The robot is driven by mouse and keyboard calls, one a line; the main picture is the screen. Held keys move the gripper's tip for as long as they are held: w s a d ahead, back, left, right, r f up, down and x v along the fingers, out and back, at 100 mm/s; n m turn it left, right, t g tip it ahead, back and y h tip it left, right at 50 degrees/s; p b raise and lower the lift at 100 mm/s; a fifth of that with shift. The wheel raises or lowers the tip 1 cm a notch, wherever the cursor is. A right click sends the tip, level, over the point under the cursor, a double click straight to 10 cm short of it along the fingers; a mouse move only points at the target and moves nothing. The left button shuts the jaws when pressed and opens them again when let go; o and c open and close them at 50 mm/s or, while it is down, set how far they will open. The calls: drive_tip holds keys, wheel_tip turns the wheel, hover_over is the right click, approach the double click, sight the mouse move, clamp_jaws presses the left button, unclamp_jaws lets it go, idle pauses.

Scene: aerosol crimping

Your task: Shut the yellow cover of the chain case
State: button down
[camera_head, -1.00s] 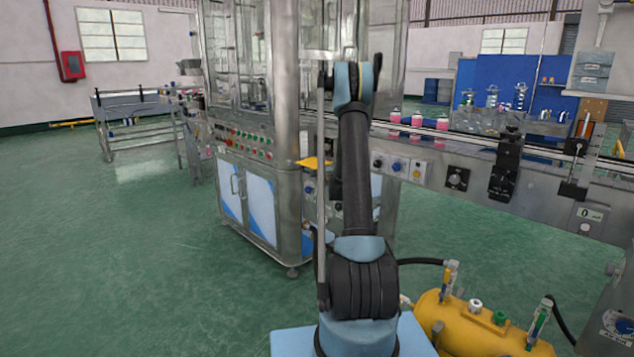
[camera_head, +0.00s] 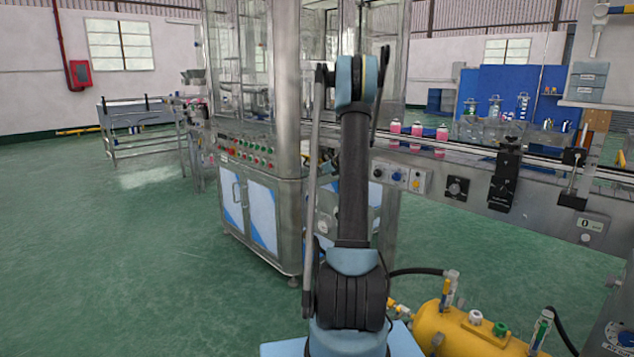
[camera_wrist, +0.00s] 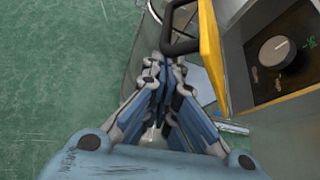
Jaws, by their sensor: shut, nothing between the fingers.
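The yellow cover (camera_wrist: 211,50) shows in the wrist view as a narrow yellow panel seen at a steep angle, right of and beside my gripper. A black handle (camera_wrist: 181,47) stands out from its left side, just beyond my fingertips. My gripper (camera_wrist: 168,62) is shut and empty, close to the handle; I cannot tell whether it touches it. How far the cover stands from its case cannot be told. In the head view my arm hides my gripper, and the cover does not show clearly.
A black panel with a grey knob (camera_wrist: 273,48) sits right of the cover. In the head view, the steel machine cabinet (camera_head: 262,215) stands left of my arm and the conveyor (camera_head: 455,180) runs right. A yellow tank (camera_head: 465,335) is at lower right. Green floor (camera_head: 130,260) is clear at left.

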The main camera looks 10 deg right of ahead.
drive_tip(key=r+m+y, duration=0.1)
drive_tip(key=w+d+r+m+g+y, duration=0.1)
drive_tip(key=r, duration=0.1)
drive_tip(key=d+r+m+g+y, duration=0.1)
drive_tip(key=shift+w+d+r+m, duration=0.1)
drive_tip(key=shift+w+r+m, duration=0.1)
drive_tip(key=shift+r+m, duration=0.2)
drive_tip(key=shift+w+d+r, duration=0.15)
drive_tip(key=shift+d+r, duration=0.15)
drive_tip(key=shift+r, duration=0.05)
drive_tip(key=shift+d+r, duration=0.1)
idle(0.4)
